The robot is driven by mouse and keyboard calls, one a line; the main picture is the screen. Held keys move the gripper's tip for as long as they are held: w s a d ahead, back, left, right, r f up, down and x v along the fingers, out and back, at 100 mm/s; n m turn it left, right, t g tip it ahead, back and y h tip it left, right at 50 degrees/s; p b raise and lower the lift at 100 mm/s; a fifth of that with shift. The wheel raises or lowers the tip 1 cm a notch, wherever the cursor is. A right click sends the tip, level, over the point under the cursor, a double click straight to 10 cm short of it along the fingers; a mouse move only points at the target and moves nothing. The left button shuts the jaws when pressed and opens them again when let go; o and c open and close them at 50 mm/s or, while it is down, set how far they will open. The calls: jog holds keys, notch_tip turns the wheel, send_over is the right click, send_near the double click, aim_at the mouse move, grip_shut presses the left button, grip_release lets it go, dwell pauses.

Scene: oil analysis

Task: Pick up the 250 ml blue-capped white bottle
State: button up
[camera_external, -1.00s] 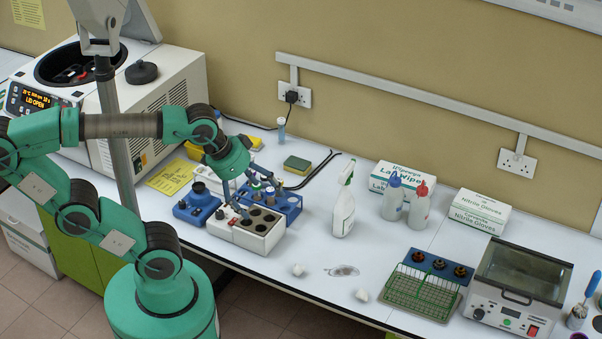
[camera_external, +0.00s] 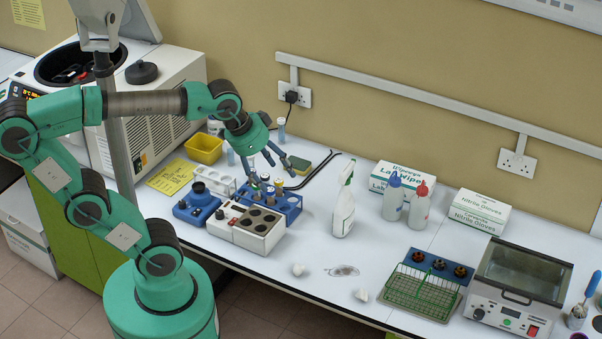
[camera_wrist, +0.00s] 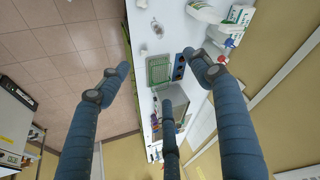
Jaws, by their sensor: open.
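The white bottle with the blue cap (camera_external: 393,201) stands upright on the bench, in front of the wipes box and just left of a similar red-capped bottle (camera_external: 420,208). My gripper (camera_external: 272,166) is open and empty, well to the left of the bottle, above the blue tube rack (camera_external: 291,203). In the wrist view my gripper's three blue fingers (camera_wrist: 160,78) are spread wide with nothing between them. The bottles are small and partly hidden behind the right finger there.
A spray bottle (camera_external: 343,213) stands between my gripper and the blue-capped bottle. A wipes box (camera_external: 405,174) and a gloves box (camera_external: 479,213) stand behind. A green wire rack (camera_external: 420,292) and a water bath (camera_external: 520,280) are at the right. The bench front middle is mostly clear.

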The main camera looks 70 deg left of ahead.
jog(key=w+a+r+m+g+y+p, duration=0.1)
jog(key=w+a+r+p, duration=0.15)
jog(key=w+a, duration=0.65)
jog(key=w+a+r+m+g+p, duration=0.1)
jog(key=w+a+r, duration=0.4)
jog(key=a, duration=0.6)
jog(key=w+a+f+m+g+p, duration=0.1)
jog(key=w+a+f+p, duration=0.15)
jog(key=a, duration=0.95)
jog(key=w+a+f+g+p, duration=0.15)
jog(key=w+a, duration=0.25)
jog(key=a, duration=0.9)
jog(key=s+a+f+m+p, duration=0.1)
jog(key=s+a+f, duration=0.15)
jog(key=a, duration=0.55)
jog(key=s+a+f+p, duration=0.1)
jog(key=s+a+f, duration=0.1)
jog(key=a+f, duration=0.35)
jog(key=s+a+f+m+p, duration=0.1)
jog(key=s+a+f, duration=0.1)
jog(key=a, duration=0.8)
jog(key=s+a+f+m+g+p, duration=0.1)
jog(key=s+a+f+g+p, duration=0.1)
jog(key=s+a+f, duration=1.3)
jog(key=s+a+p, duration=0.1)
jog(key=a, duration=0.2)
jog(key=shift+s+a+f+h, duration=0.2)
jog(key=shift+f+h, duration=0.1)
jog(key=shift+h, duration=0.1)
jog(key=shift+f, duration=0.15)
